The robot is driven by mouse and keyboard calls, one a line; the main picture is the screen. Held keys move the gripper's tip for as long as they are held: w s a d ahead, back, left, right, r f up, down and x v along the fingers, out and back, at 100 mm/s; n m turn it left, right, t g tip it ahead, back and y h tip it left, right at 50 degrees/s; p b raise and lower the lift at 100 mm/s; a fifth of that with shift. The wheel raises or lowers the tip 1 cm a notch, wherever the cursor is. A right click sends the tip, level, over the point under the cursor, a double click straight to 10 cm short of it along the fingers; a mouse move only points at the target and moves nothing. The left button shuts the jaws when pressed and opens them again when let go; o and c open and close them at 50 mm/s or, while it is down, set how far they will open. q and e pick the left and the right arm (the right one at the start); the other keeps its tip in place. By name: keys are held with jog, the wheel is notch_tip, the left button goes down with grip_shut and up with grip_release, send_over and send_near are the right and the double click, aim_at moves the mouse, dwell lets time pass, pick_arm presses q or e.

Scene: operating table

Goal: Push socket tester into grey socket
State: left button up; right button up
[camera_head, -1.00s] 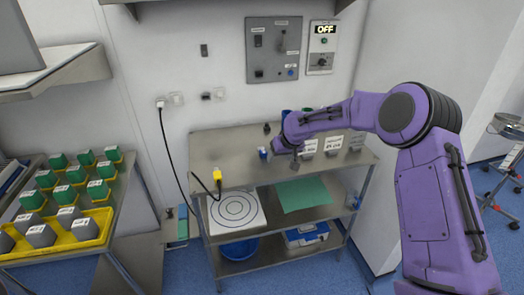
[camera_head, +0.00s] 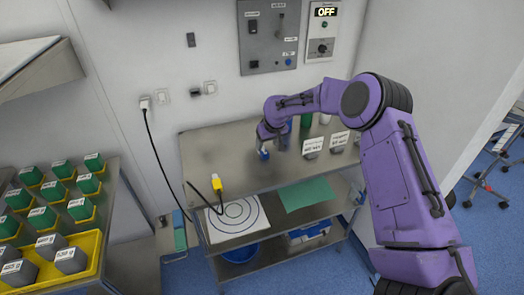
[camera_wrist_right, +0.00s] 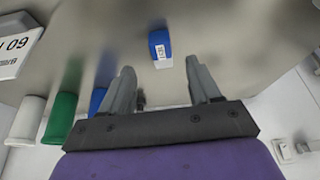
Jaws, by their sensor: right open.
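A small blue block with a white label, which looks like the socket tester (camera_head: 263,155), stands on the metal table. It also shows in the right wrist view (camera_wrist_right: 159,48), just beyond and between the fingertips. My right gripper (camera_head: 265,143) is open and empty above it, and its two fingers show in the wrist view (camera_wrist_right: 161,70). A dark grey socket (camera_head: 195,91) sits on the wall behind the table, beside a white one (camera_head: 210,87). My left gripper is out of view.
A black cable runs from the wall plug (camera_head: 145,102) to a yellow connector (camera_head: 216,185) at the table's front edge. Label stands (camera_head: 312,146) and a green cylinder (camera_wrist_right: 60,118) stand nearby. A yellow tray (camera_head: 92,247) of blocks is at left.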

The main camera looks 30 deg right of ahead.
aim_at(264, 150)
jog(key=p+x, duration=0.1)
jog(key=x, duration=0.5)
jog(key=shift+w+p, duration=0.25)
jog(key=shift+p, duration=0.15)
jog(key=c, duration=1.1)
